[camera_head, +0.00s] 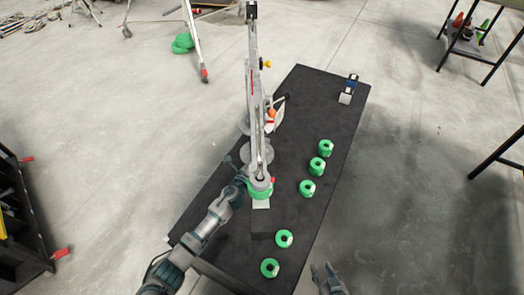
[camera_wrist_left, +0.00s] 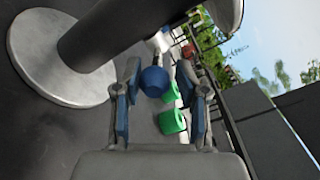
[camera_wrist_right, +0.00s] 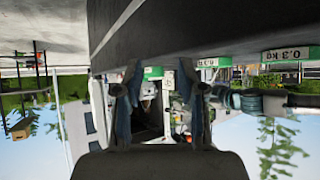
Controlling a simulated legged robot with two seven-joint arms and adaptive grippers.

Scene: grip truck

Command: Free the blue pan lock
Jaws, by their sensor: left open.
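The blue pan lock shows as a round blue knob (camera_wrist_left: 154,80) in the left wrist view, between the two fingers and closer to the left one. My left gripper (camera_wrist_left: 157,88) is open around it; whether a finger touches it is unclear. In the head view my left gripper (camera_head: 238,172) is beside the lower end of the tall grey balance (camera_head: 254,85), and I cannot make out the blue knob there. My right gripper (camera_head: 326,274) is low in the head view, off the right edge of the black table. It is open and empty in the right wrist view (camera_wrist_right: 160,92).
Several green ring weights (camera_head: 307,188) lie along the right part of the black table (camera_head: 318,105). Another green ring (camera_head: 260,190) is at the balance's near end. A black shelf (camera_head: 20,215) is at left.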

